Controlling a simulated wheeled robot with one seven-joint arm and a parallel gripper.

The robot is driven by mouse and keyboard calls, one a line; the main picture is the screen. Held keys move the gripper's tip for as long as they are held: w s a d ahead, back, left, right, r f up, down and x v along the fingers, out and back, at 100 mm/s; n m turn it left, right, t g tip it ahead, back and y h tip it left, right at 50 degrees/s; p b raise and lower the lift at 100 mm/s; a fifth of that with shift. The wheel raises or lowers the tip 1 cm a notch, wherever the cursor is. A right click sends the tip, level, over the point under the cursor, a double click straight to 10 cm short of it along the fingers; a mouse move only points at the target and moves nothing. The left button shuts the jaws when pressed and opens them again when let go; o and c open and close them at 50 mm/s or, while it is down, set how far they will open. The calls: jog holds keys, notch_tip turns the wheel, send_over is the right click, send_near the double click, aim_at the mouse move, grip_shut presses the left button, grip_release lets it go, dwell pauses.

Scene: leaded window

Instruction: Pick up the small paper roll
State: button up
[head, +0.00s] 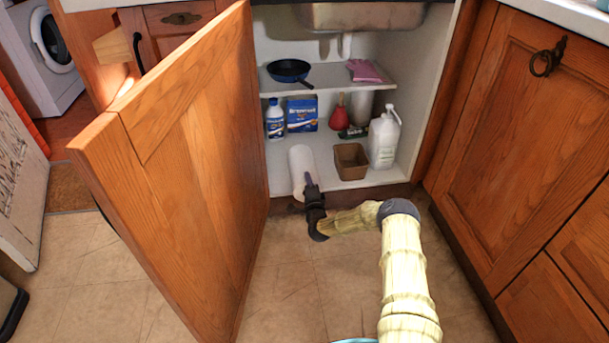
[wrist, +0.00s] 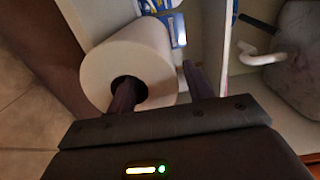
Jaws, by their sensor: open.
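A white paper roll (head: 297,163) lies on the cabinet floor behind the open door, its end towards me; it also shows in the wrist view (wrist: 142,52) with its dark core hole facing the camera. My gripper (head: 309,182) is at the near end of the roll. In the wrist view my gripper (wrist: 160,75) is open, one finger lined up with the core hole and the other beside the roll's outer side. The roll's wall appears between the fingers; whether they touch it or how deep the finger reaches, I cannot tell.
The open wooden door (head: 185,160) stands left of my arm. A brown square container (head: 350,161) and a white jug (head: 383,138) are right of the roll. A blue box (head: 302,114) and a bottle (head: 275,119) stand behind. A shelf (head: 333,82) is above.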

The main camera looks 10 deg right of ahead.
jog(key=w+b, duration=0.2)
jog(key=w, duration=0.1)
jog(key=shift+f, duration=0.35)
jog(key=shift+w+r+b, duration=0.25)
jog(key=shift+w+b, duration=0.25)
jog(key=shift+w, duration=0.1)
grip_shut()
jog(key=shift+r, duration=0.1)
notch_tip(320, 180, up, 10)
jog(key=p, duration=0.6)
